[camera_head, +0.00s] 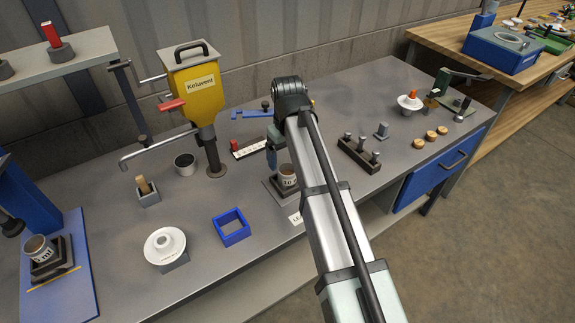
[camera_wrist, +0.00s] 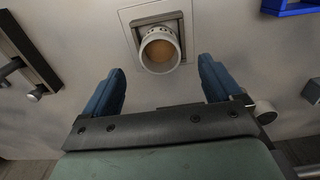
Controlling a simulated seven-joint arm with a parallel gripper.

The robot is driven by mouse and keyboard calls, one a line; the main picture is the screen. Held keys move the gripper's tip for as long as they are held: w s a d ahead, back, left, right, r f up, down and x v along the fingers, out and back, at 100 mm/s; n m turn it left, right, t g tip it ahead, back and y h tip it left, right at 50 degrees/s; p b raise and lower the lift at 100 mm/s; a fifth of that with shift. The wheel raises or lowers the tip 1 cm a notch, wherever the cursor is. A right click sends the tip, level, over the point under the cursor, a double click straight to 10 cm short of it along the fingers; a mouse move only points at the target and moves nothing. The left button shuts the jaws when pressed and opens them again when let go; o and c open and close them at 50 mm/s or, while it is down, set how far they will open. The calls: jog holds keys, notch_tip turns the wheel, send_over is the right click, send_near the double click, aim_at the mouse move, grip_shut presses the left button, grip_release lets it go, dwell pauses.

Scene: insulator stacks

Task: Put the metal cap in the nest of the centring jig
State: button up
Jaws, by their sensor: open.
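A grey metal cap (camera_head: 287,176), an open-topped cup with dark lettering, stands upright in a square dark frame (camera_head: 272,188) on the bench. In the wrist view the cap (camera_wrist: 160,50) shows an orange-brown inside and sits within the frame (camera_wrist: 138,22) on a pale plate. My gripper (camera_wrist: 162,70) is open, its blue fingers apart on either side of the cap's near end, holding nothing. In the head view my arm partly hides it. A similar lettered cup (camera_head: 39,249) stands in a dark block on a blue base (camera_head: 75,285) at far left. Which holder is the centring jig is unclear.
A yellow dispenser (camera_head: 194,85) stands behind left. A blue square frame (camera_head: 231,227) and a white disc (camera_head: 165,245) lie in front. A dark rack with pins (camera_head: 358,155) is to the right.

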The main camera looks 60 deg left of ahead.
jog(key=shift+r, duration=2.85)
